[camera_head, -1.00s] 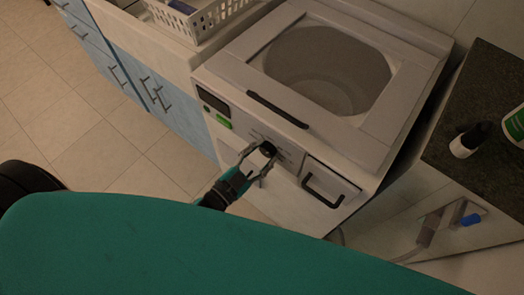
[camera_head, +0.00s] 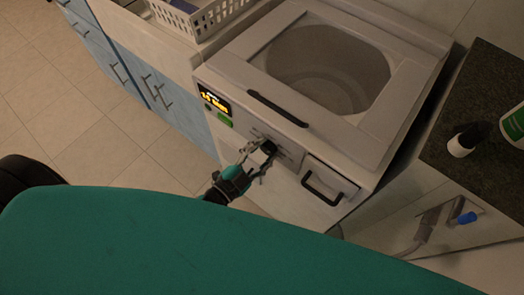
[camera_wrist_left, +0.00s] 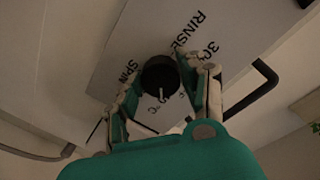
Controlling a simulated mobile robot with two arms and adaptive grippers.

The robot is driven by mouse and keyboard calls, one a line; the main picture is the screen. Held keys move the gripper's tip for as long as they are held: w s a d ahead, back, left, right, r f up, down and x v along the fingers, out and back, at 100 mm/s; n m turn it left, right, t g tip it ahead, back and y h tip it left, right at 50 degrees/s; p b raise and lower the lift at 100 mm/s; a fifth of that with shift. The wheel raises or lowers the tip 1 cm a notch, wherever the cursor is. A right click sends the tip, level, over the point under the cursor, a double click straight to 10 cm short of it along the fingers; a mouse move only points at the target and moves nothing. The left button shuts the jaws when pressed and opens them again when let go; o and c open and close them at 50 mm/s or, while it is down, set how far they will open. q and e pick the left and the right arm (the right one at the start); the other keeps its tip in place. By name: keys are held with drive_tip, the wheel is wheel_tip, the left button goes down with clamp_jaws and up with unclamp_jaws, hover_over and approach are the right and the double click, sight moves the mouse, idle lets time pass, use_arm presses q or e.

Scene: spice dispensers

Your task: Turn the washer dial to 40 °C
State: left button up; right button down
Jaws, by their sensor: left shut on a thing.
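The washer (camera_head: 240,75) is a white top-loading machine with a dark round dial on its front panel. My left gripper (camera_head: 262,156) is at the dial (camera_head: 268,147), its fingers shut on it from both sides. In the left wrist view the black dial (camera_wrist_left: 160,76) sits between the fingertips of the left gripper (camera_wrist_left: 163,85). Its white pointer line points down in the picture, toward a partly hidden label ending in "C". Labels SPIN, RINSE and one starting with 3 show around it. The display (camera_head: 214,102) is lit with orange text too small to read surely. My right gripper is out of view.
A white basket (camera_head: 205,18) stands on the left counter. A dark counter (camera_head: 470,165) with bottles is at the right. Floor at left is clear.

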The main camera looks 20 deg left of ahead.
use_arm(q)
drive_tip(key=o, duration=1.2)
drive_tip(key=shift+c, duration=0.2)
drive_tip(key=v, duration=1.2)
drive_tip(key=s+a+f+n+g+y, duration=0.2)
drive_tip(key=f+n+g, duration=0.1)
drive_tip(key=f, duration=1)
drive_tip(key=s+a+f+n+g+y, duration=0.2)
drive_tip(key=f+g+y, duration=0.1)
drive_tip(key=f, duration=1)
drive_tip(key=s+a+f+n+g+y, duration=0.1)
drive_tip(key=s+a+f+n+g, duration=0.2)
drive_tip(key=s+f+g, duration=0.6)
drive_tip(key=s+f+n, duration=0.1)
drive_tip(key=s+f, duration=0.6)
drive_tip(key=shift+s+y, duration=0.3)
drive_tip(key=shift+s, duration=0.1)
